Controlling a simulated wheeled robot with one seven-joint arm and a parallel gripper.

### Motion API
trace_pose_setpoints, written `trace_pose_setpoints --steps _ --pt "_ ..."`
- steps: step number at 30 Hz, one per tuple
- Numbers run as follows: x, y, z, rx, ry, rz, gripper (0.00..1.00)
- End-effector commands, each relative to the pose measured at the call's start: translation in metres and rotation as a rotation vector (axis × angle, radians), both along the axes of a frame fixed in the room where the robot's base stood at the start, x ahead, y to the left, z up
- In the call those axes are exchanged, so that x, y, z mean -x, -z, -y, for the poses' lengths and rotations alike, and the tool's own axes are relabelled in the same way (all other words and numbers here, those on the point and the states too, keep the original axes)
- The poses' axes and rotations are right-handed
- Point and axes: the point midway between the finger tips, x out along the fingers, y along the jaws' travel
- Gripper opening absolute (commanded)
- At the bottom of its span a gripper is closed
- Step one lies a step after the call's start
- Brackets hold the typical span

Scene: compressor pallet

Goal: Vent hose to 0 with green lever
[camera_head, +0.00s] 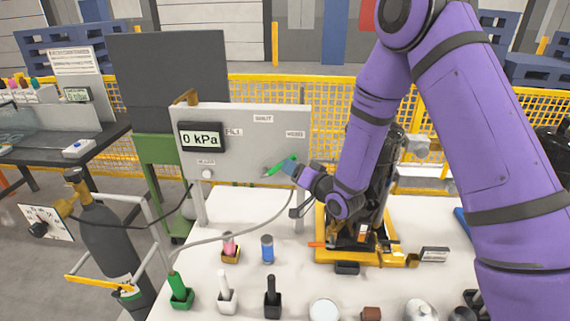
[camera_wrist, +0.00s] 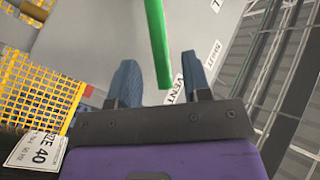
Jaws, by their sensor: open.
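The green lever (camera_head: 281,165) is on the lower right of the grey panel (camera_head: 248,150) in the head view, slanting up to the right. In the wrist view the green lever (camera_wrist: 157,45) reaches down between my fingers, beside a label reading VENT. My gripper (camera_head: 290,168) is at the lever's right end. In the wrist view my gripper (camera_wrist: 158,80) has its two blue fingers apart, one on each side of the lever's end. Whether a finger touches the lever cannot be told. The display (camera_head: 201,138) on the panel reads 0 kPa. A grey hose (camera_head: 240,232) runs from the panel across the table.
On the white table (camera_head: 205,285) stand a green bottle (camera_head: 178,288), a white one (camera_head: 225,290), a black one (camera_head: 272,295) and a blue cylinder (camera_head: 267,248). A compressor on a yellow base (camera_head: 330,250) stands right of the panel. A gas cylinder (camera_head: 108,240) is at left.

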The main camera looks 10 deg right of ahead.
Motion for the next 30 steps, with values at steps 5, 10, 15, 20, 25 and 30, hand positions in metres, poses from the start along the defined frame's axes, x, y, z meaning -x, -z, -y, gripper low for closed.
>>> trace_pose_setpoints --steps 5,10,15,20,25,30 --pt "-0.021 0.000 -0.015 -0.001 -0.001 0.002 0.44" --pt "-0.032 0.000 -0.023 0.001 -0.001 0.000 0.44" --pt "-0.034 0.000 -0.024 0.000 0.001 -0.001 0.44" --pt "-0.034 0.000 -0.024 0.000 0.001 -0.001 0.44" --pt "-0.034 0.000 -0.024 0.000 0.000 0.000 0.08" --pt "-0.034 0.000 -0.024 0.000 0.001 -0.001 0.00"
